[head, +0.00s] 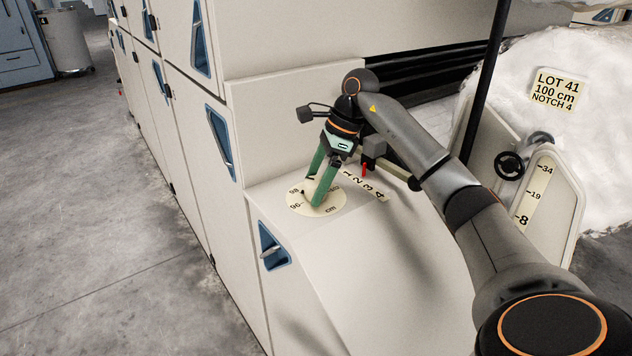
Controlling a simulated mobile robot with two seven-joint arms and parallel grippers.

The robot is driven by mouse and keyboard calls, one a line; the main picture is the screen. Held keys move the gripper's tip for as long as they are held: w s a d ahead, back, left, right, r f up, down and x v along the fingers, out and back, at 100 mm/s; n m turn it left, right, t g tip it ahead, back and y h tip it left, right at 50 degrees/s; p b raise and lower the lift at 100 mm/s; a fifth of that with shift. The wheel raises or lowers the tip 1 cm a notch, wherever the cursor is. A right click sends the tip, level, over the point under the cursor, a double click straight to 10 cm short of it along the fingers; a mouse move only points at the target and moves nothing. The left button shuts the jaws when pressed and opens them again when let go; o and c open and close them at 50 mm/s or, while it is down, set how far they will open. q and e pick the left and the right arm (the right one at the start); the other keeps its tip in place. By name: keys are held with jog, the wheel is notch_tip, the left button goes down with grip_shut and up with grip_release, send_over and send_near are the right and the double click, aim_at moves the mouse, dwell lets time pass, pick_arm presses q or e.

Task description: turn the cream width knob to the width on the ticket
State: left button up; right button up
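The cream width dial (330,210) lies on the sloped top of the cream machine housing. It is marked in cm, and 96 and 98 are readable on its left side. My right gripper (314,192) points down over the dial with its green fingers apart. The fingers and their shadow hide most of the knob, its pointer and the other numbers. I cannot tell whether the fingers grip the knob. The ticket (557,88) on the white fibre at the upper right reads LOT 41, 100 cm, NOTCH 4. My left gripper is out of view.
A notch scale (366,187) marked 1 to 4 sits just right of the dial, with a red pointer (364,169) near it. A black handwheel (509,165) and a scale (534,195) reading 34, 19, 8 stand further right. Open floor lies left.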

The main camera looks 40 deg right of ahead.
jog(key=c, duration=1.3)
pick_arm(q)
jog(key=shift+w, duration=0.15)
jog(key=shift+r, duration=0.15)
pick_arm(e)
jog(key=shift+m, duration=0.3)
jog(key=shift+r+m+t+h+p, duration=0.1)
jog(key=shift+m+t+h+p, duration=0.35)
jog(key=shift+m, duration=0.55)
jog(key=m+p, duration=0.1)
jog(key=m, duration=0.2)
jog(key=shift+m+t+h, duration=0.3)
jog(key=shift+t+h, duration=0.05)
jog(key=shift+m+h+p, duration=0.3)
jog(key=shift+m+p, duration=0.25)
jog(key=shift+m, duration=0.35)
jog(key=shift+m+t+h+p, duration=0.3)
jog(key=shift+m+h, duration=0.1)
jog(key=shift+m, duration=0.6)
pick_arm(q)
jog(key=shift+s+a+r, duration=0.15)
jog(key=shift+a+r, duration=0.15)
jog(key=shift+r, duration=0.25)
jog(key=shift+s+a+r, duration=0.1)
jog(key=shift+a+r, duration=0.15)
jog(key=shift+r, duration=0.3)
pick_arm(e)
jog(key=shift+m+h, duration=0.3)
jog(key=shift+m, duration=0.5)
